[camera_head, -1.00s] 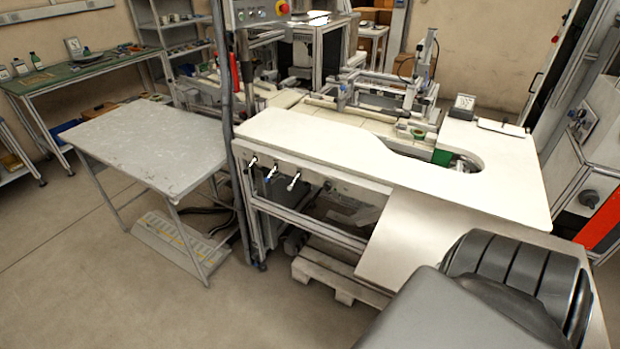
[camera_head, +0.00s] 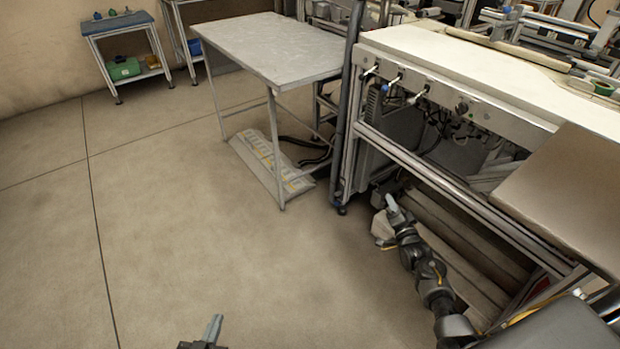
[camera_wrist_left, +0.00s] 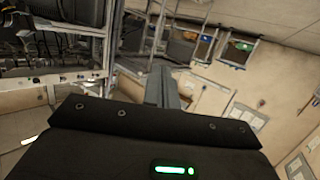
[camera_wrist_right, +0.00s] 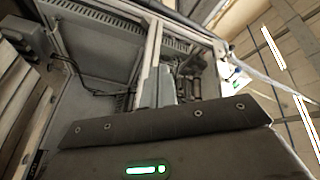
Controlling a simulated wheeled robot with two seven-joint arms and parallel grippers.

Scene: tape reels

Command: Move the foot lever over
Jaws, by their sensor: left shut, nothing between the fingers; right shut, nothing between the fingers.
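Three small levers stick out of the front panel under the white worktop in the head view: a pale one (camera_head: 370,71), a blue-based one (camera_head: 390,84) and another pale one (camera_head: 418,96). No label is readable, so I cannot tell which is the foot lever. My right gripper (camera_head: 391,203) is shut and empty, pointing up, low in front of the bench frame and below the levers, apart from them. Its closed fingers show in the right wrist view (camera_wrist_right: 160,87). My left gripper (camera_head: 214,328) is shut and empty over the floor at the bottom edge, far from the levers.
The white workbench (camera_head: 480,57) has a metal frame and a large panel at its right. A dark upright post (camera_head: 348,100) stands at its left corner. A grey table (camera_head: 270,45) stands left of it, with a yellow-marked plate (camera_head: 270,165) beneath. The floor (camera_head: 170,230) at left is clear.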

